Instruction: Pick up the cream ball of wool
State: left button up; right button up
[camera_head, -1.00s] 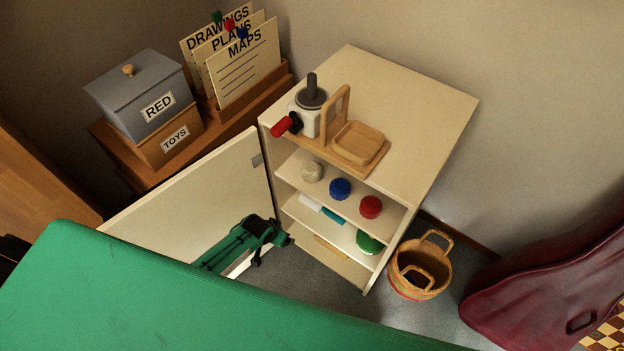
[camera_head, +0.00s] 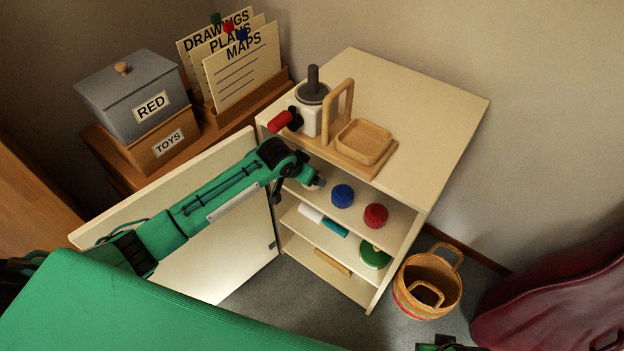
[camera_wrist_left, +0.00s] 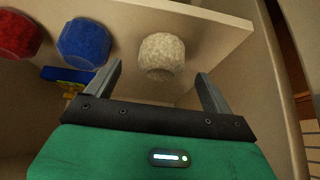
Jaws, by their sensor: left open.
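The cream ball of wool (camera_wrist_left: 160,55) sits near the front edge of a cabinet shelf in the left wrist view. My left gripper (camera_wrist_left: 158,84) is open, its two fingers pointing toward the ball, one to either side and slightly short of it. The ball is not between the fingertips in a grip. In the head view my left gripper (camera_head: 312,183) reaches over the open door to the upper shelf, and the hand mostly hides the ball.
A blue ball (camera_head: 342,195) and a red ball (camera_head: 376,215) sit beside it on the same shelf. The cabinet's open door (camera_head: 215,255) stands at the left under my arm. A green round item (camera_head: 374,256) lies on the shelf below. A basket (camera_head: 426,285) stands right of the cabinet.

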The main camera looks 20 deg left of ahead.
pick_arm(q)
jog(key=x, duration=0.4)
jog(key=shift+w+f+b, duration=0.2)
jog(key=shift+w+b, duration=0.05)
jog(key=shift+b, duration=0.15)
pick_arm(e)
jog(key=shift+v, duration=1.1)
jog(key=shift+w, duration=0.2)
pick_arm(q)
jog(key=c, duration=1)
jog(key=shift+c, duration=0.4)
jog(key=shift+r, duration=0.15)
